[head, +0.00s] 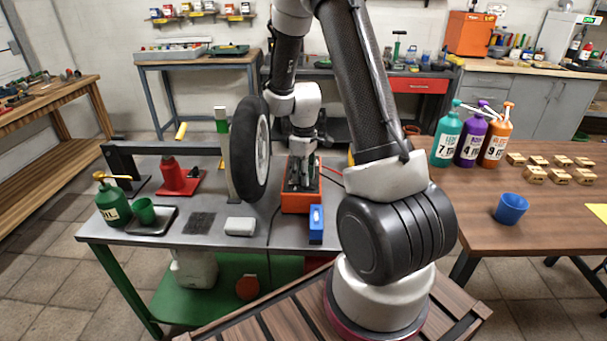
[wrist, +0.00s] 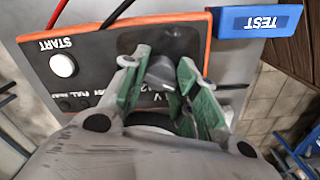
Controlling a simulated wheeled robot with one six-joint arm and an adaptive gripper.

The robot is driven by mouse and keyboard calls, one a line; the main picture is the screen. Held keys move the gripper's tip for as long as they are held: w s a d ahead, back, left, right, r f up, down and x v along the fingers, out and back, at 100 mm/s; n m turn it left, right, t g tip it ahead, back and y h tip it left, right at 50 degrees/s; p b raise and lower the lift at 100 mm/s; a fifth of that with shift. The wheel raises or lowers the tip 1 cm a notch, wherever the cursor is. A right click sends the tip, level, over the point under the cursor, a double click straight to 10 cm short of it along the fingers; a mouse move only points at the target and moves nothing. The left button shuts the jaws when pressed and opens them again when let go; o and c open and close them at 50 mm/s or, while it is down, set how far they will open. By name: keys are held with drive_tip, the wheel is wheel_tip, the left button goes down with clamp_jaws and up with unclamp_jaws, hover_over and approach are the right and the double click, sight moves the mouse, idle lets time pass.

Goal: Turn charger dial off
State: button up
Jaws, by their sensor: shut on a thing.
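The charger (head: 298,203) is an orange box with a dark face, on the grey workbench in the head view. In the wrist view its dark panel (wrist: 100,62) fills the upper left, with a white START button (wrist: 62,65) and partly hidden lettering. The dark grey dial (wrist: 160,74) sits between the green-padded fingers of my gripper (wrist: 158,82), which are shut on it. The dial's pointer and most of its markings are hidden by the fingers. In the head view my gripper (head: 300,172) reaches down onto the charger's top.
A blue TEST block (wrist: 254,20) adjoins the charger's edge. A wheel with a black tire (head: 248,150) stands close left of my gripper. Red and black cables run from the charger.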

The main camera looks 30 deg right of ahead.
drive_tip(key=o, duration=1)
wheel_tip(320, 180, up, 12)
idle(0.6)
